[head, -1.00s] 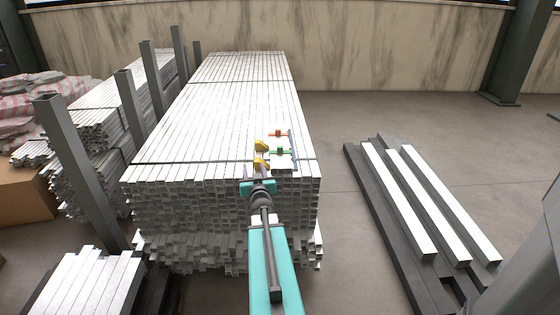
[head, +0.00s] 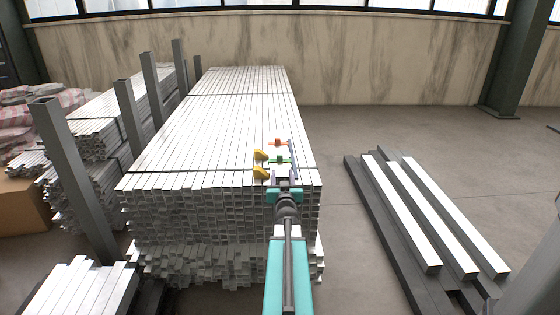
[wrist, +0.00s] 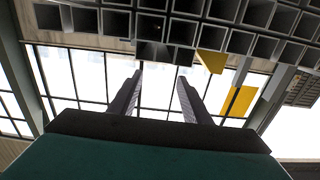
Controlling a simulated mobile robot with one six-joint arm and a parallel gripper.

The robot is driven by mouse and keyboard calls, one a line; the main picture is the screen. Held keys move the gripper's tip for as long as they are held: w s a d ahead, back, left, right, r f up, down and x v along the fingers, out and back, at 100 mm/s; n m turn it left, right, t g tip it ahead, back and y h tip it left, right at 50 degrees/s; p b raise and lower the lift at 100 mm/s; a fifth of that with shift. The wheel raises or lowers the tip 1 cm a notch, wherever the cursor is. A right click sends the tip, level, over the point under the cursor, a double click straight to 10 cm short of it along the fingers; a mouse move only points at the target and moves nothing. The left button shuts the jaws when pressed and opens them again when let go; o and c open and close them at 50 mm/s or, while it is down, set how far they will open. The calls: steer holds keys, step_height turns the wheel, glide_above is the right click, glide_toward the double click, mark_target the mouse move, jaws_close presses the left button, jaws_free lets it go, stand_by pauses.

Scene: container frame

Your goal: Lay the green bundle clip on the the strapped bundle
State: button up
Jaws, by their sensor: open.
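The green bundle clip (head: 280,160) is a small piece near the front end of the strapped bundle (head: 215,125), a long stack of pale square metal tubes. It sits beside an upright bluish bar (head: 293,155), below a red-orange piece (head: 277,143). What supports it is too small to tell. My gripper (head: 286,178) is just in front of and below the green clip in the head view, by the bundle's front edge. In the wrist view, its two dark fingers (wrist: 158,85) are apart with nothing between them. The green clip does not show there.
Two yellow pieces (head: 261,172) stand left of the clip; yellow also shows in the wrist view (wrist: 240,101). Tube ends (wrist: 150,25) fill its top. Grey posts (head: 132,115) line the bundle's left side. Pale bars (head: 430,215) lie at right; floor between is clear.

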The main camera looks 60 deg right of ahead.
glide_toward(280, 157)
steer(key=shift+b+x, duration=0.45)
steer(key=shift+x, duration=1.35)
steer(key=shift+w+d, duration=0.1)
steer(key=shift+d, duration=0.05)
steer(key=shift+b+x, duration=0.55)
steer(key=shift+x, duration=2)
steer(key=shift+r, duration=0.1)
jaws_close()
steer(key=shift+r, duration=0.15)
